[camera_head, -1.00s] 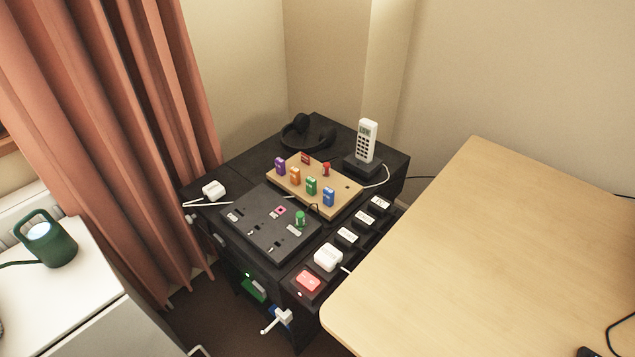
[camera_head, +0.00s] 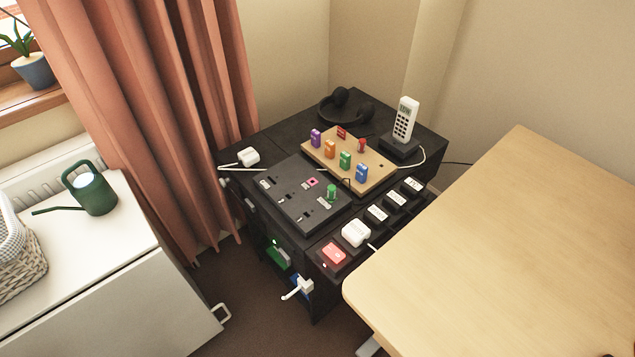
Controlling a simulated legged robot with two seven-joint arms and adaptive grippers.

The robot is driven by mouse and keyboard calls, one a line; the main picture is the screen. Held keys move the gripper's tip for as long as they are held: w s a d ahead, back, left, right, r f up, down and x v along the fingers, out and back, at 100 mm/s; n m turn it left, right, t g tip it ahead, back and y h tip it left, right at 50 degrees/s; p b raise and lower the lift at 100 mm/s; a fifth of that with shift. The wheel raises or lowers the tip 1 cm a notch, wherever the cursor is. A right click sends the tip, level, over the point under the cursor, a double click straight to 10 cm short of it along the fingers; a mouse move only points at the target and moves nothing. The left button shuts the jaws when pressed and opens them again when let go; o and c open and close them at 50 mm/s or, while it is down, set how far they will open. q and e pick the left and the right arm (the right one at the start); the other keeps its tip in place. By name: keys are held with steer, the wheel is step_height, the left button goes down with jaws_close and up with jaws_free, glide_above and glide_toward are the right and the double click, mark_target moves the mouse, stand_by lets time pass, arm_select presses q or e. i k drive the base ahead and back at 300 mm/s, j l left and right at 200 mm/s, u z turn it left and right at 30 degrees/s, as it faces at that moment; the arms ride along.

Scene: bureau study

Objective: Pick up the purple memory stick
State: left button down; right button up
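The purple memory stick (camera_head: 316,138) stands upright at the back left corner of a light wooden board (camera_head: 372,178) on the dark cabinet. An orange stick (camera_head: 330,149), a green stick (camera_head: 345,160) and a blue stick (camera_head: 361,173) stand in a row from it towards the front right. A red block (camera_head: 341,132) and a red peg-like piece (camera_head: 361,145) are behind the row. Neither of my grippers is in view.
The dark cabinet (camera_head: 285,135) also holds a black socket panel (camera_head: 290,208), headphones (camera_head: 346,108), a cordless phone (camera_head: 405,119) and a white plug (camera_head: 248,156). A wooden desk (camera_head: 500,240) fills the right. A white cabinet (camera_head: 110,235) with a green watering can (camera_head: 93,190) is at left. Brown floor shows between.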

mark_target(315, 135)
steer(key=i+j+z, duration=0.15)
steer(key=j, duration=0.3)
steer(key=j+z, duration=0.15)
steer(key=j, duration=0.35)
steer(key=i+j+z, duration=0.15)
steer(key=j, duration=0.35)
